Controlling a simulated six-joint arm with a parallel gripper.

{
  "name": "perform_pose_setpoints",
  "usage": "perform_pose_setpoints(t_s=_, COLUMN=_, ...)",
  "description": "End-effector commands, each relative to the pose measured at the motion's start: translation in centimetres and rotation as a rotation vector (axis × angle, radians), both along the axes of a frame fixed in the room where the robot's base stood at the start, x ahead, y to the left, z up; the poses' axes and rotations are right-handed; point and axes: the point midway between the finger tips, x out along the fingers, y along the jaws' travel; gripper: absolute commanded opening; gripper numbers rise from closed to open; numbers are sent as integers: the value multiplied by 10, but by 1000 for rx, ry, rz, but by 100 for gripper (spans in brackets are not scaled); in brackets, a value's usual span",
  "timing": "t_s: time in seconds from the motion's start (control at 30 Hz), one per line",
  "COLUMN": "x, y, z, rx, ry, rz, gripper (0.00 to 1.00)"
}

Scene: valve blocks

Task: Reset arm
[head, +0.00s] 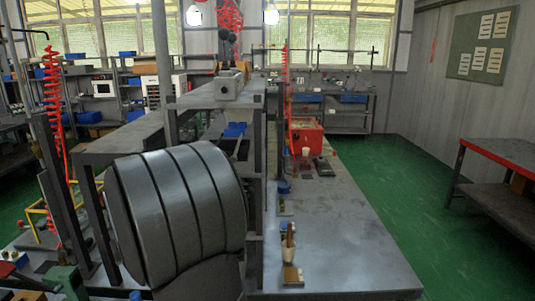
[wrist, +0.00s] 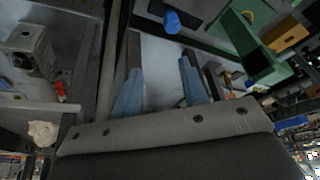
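In the wrist view my gripper (wrist: 160,66) shows two blue fingers set well apart. Only a pale surface shows between them, and I see nothing held. A grey block with a round hole (wrist: 30,48) lies left of the fingers. In the head view a grey valve block (head: 230,85) with dark upright parts sits on the raised shelf of the bench. I cannot make out my gripper in the head view.
A green fixture (wrist: 247,42) and a blue cylinder (wrist: 171,21) lie beyond the fingers. In the head view, a red box (head: 305,138) and a cup (head: 288,252) stand on the grey bench (head: 350,245). Green floor (head: 415,185) is open at right.

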Motion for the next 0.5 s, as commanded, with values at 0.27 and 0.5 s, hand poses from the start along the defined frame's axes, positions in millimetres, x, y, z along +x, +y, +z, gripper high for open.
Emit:
perform_pose_setpoints(t_s=0.27, x=32, y=-42, z=14, rx=-8, ry=59, rz=-233, gripper=39)
perform_pose_setpoints(t_s=0.5, x=56, y=-82, z=27, rx=-15, ry=106, rz=-448, gripper=39)
